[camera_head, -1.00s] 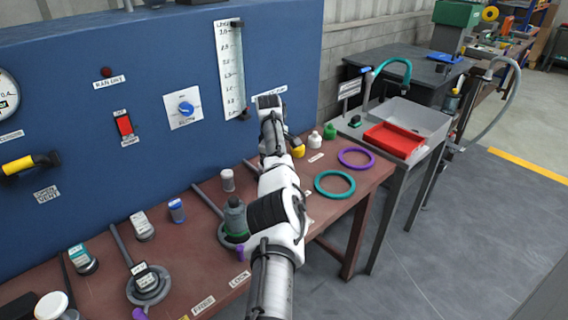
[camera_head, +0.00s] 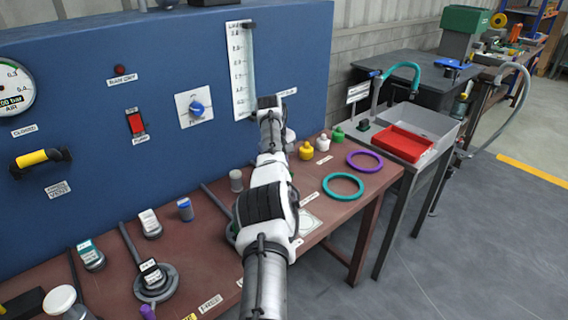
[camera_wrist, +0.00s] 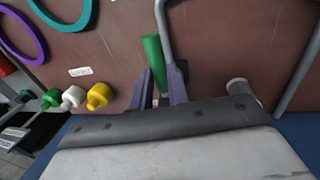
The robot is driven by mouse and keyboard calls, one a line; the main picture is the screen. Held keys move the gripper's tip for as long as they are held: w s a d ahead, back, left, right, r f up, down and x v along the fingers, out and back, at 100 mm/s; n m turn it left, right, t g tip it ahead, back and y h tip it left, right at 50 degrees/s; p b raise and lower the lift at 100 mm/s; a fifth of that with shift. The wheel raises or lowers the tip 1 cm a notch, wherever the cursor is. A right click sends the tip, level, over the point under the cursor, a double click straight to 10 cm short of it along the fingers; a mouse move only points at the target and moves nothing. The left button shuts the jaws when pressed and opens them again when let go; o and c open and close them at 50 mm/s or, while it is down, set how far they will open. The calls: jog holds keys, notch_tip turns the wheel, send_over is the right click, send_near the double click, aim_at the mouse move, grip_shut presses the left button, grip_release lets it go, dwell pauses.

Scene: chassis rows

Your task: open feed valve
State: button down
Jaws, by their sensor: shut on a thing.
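In the wrist view a green cylindrical grip (camera_wrist: 153,52) stands out between the two purple-grey fingers of my gripper (camera_wrist: 160,72). It looks like the handle of the feed valve, and my jaws are shut on it. The base of the handle is hidden behind the fingers and the wrist housing. In the head view my arm reaches to the blue panel (camera_head: 80,100) just right of the level scale (camera_head: 240,70). There the arm hides my fingers and the handle. A partly covered label (camera_head: 288,92) shows beside the wrist.
Yellow (camera_head: 306,150), white (camera_head: 323,143) and green (camera_head: 337,133) small bottles stand right of the arm. Teal (camera_head: 343,186) and purple (camera_head: 364,161) rings lie on the brown bench. A yellow-gripped handle (camera_head: 40,157) and blue knob (camera_head: 197,109) are on the panel at left.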

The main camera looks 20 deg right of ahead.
jog(key=shift+s, duration=0.1)
jog(key=c, duration=1.3)
grip_release()
jog(key=shift+c, duration=0.2)
notch_tip(320, 180, up, 14)
jog(key=a, duration=0.2)
jog(key=shift+s+a+f+b, duration=0.25)
jog(key=shift+s+a+b, duration=0.05)
jog(key=shift+s+b, duration=0.1)
jog(key=shift+w, duration=0.1)
